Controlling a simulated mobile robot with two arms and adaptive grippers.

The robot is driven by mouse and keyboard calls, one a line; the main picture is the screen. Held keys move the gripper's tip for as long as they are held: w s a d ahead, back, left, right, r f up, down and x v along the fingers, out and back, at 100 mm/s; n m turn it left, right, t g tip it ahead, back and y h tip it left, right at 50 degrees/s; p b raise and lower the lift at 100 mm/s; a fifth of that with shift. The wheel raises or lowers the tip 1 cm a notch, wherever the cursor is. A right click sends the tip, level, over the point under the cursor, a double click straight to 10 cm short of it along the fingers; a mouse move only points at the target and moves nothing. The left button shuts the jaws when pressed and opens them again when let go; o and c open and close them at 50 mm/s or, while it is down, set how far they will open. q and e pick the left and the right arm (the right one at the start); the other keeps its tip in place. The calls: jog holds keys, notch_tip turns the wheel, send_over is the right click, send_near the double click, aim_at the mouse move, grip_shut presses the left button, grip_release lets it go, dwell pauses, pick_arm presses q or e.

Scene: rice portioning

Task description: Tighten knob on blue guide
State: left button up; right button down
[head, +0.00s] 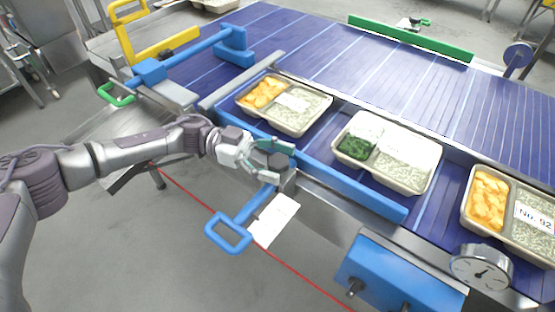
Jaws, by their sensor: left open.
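The blue guide (355,195) is a long rail along the near edge of the conveyor. A blue bracket with a loop handle (229,236) sticks out from it toward the front. My left arm reaches in from the left, and my left gripper (275,163) is open at the near side of the guide, around the top of this bracket. A dark teal round part (278,146), perhaps the knob, shows at the fingers. The fingers partly hide it, and I cannot tell whether they touch it. My right gripper is not in view.
Trays of food (285,104), (388,152), (488,200) sit on the blue belt (400,85) just beyond the guide. A white tag (275,221) hangs below the gripper. A blue box (398,277) and a round gauge (481,268) are at the lower right. A red cord (200,203) runs along the front.

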pick_arm(q)
jog(key=v, duration=1.2)
